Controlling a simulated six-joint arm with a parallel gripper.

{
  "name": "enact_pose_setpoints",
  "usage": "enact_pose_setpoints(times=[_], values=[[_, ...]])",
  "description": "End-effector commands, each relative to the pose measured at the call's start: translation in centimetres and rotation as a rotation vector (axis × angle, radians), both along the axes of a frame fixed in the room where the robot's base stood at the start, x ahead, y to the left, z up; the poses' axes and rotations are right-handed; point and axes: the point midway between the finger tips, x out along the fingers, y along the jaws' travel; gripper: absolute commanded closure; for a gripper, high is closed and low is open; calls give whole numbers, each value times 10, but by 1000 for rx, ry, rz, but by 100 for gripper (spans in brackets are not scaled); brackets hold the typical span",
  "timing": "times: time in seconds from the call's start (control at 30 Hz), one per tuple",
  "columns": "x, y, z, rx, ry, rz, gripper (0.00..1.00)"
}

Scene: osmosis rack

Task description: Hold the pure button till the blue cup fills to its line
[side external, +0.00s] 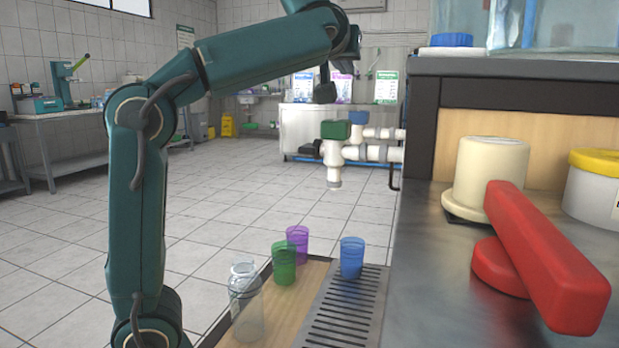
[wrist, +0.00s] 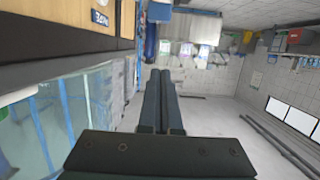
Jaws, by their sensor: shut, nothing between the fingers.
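The blue cup (side external: 351,257) stands upright on the slotted drip grate (side external: 318,325), below and slightly right of the white spout (side external: 334,178). Its fill line and any water in it are too small to make out. A green cap (side external: 336,129) and a blue cap (side external: 358,117) sit on top of the white pipes; I cannot tell which is the pure button. My gripper (side external: 325,92) is above the green cap with a gap between them. In the wrist view my gripper (wrist: 160,73) has its fingers together and empty.
A green cup (side external: 284,263), a purple cup (side external: 297,243) and a clear bottle (side external: 246,302) stand left of the blue cup. A dark-framed counter unit (side external: 510,65) with a water tank rises at right. A red lever-like object (side external: 545,255) lies in the foreground.

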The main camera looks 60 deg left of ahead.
Motion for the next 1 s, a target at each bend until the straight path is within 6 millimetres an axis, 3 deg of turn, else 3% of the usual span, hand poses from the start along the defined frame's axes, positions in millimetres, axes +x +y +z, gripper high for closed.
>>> enact_pose_setpoints(times=[0.17,0.57,1.0], values=[[8,8,-3,1,1,4,100],[52,54,-19,-1,-1,5,100],[68,70,-29,2,1,6,100]])
